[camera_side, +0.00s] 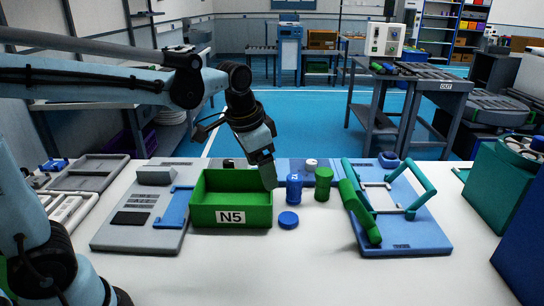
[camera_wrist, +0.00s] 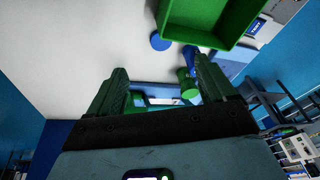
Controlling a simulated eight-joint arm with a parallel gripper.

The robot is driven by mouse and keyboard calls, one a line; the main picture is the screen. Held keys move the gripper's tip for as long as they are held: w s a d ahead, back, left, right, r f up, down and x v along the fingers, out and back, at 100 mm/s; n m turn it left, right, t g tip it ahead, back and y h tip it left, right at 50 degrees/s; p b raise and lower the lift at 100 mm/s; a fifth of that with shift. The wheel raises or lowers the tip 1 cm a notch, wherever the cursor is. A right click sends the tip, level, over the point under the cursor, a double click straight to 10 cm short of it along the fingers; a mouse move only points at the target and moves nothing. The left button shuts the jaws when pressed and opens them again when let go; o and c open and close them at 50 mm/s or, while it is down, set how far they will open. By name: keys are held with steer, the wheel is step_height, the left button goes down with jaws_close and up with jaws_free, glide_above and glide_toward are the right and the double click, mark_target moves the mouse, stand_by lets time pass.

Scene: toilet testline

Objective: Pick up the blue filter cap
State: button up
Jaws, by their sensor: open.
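A flat blue round cap (camera_side: 288,221) lies on the white table, just right of the green bin's front corner. It also shows in the wrist view (camera_wrist: 160,41), beyond my fingertips. A blue cylinder (camera_side: 294,187) stands behind it, with a green cylinder (camera_side: 323,184) to its right. My gripper (camera_side: 268,179) points down near the bin's right end, above and behind the flat cap. In the wrist view, its two dark green fingers (camera_wrist: 162,70) are spread wide with nothing held between them.
The green bin marked N5 (camera_side: 231,216) stands left of the cap. A grey panel (camera_side: 128,236) lies farther left. A blue board with green handles (camera_side: 425,236) is to the right. Teal and blue boxes (camera_side: 500,188) stand at the far right. The table front is clear.

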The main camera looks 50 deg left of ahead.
mark_target(288, 217)
steer(key=w+d+f+m+g, duration=0.1)
steer(key=w+f+m+g, duration=0.25)
steer(key=w, duration=0.45)
step_height(288, 217, down, 13)
steer(key=shift+s+d, duration=0.1)
steer(key=shift+s, duration=0.05)
stand_by(0.3)
steer(key=shift+c, duration=0.3)
steer(key=c, duration=1)
steer(key=shift+r, duration=0.15)
steer(key=shift+c, duration=0.2)
